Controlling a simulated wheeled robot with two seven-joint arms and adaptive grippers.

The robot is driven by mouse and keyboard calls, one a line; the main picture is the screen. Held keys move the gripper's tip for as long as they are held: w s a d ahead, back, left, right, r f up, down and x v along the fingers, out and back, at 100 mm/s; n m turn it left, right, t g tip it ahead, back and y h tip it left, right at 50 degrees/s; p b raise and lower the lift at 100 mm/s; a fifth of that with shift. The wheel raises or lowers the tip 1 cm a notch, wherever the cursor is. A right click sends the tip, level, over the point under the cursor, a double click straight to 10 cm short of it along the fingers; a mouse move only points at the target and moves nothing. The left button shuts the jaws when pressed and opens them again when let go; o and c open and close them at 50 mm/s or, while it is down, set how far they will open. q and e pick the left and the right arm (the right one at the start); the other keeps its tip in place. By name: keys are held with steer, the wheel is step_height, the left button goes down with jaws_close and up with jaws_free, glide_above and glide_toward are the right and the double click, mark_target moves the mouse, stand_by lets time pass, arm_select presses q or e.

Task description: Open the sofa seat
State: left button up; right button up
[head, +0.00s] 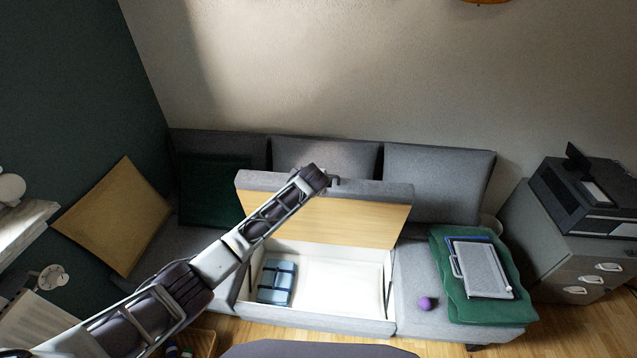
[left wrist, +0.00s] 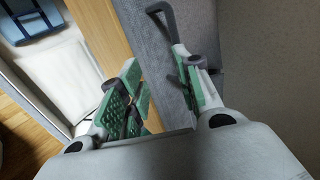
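The grey sofa (head: 445,190) has its middle seat (head: 400,192) lifted, its pale wood underside (head: 330,220) facing forward. Below it, the white storage compartment (head: 335,282) lies uncovered. My left gripper (head: 328,180) is at the raised seat's upper edge. In the left wrist view, my left gripper (left wrist: 157,56) has its green-padded fingers spread apart, with the seat's grey edge (left wrist: 150,40) between them. A dark pull loop (left wrist: 166,18) on the seat passes close to the right-hand finger; I cannot tell whether they touch. My right gripper is not in view.
A blue folded bundle (head: 276,281) lies in the compartment. The right seat holds a purple ball (head: 424,303) and a green blanket (head: 450,290) with a grey tray-like item (head: 482,268). A yellow cushion (head: 115,215) leans left. A cabinet (head: 560,245) with a printer stands right.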

arm_select(q)
steer(key=shift+v, duration=1.75)
steer(key=s+a+f+n+g, duration=0.1)
steer(key=s+a+f+n, duration=0.2)
steer(key=f, duration=0.8)
steer(key=s+a+f+n+g, duration=0.15)
steer(key=s+a+f, duration=0.25)
steer(key=f, duration=0.7)
steer(key=s+a+f+n+g, duration=0.1)
steer(key=s+a+f+n, duration=0.15)
steer(key=s+f, duration=0.55)
steer(key=s+a+f+n+g, duration=0.1)
steer(key=s+a+f+n, duration=0.1)
steer(key=s+a+f, duration=0.5)
steer(key=s+a+f+n+g, duration=0.1)
steer(key=s+f+n, duration=0.1)
steer(key=s+f, duration=0.75)
steer(key=s+a+f+n+g, duration=0.1)
steer(key=s+a+f+n, duration=0.1)
steer(key=s+f, duration=0.75)
steer(key=s+a+f+n+g, duration=0.1)
steer(key=s, duration=1.1)
steer(key=s+a+f+n, duration=0.1)
steer(key=s+a+n, duration=0.1)
steer(key=s, duration=1.1)
steer(key=shift+s+a+f+n+g+y, duration=0.2)
steer(key=shift+a+f+n+g+y, duration=0.1)
steer(key=shift+g, duration=0.05)
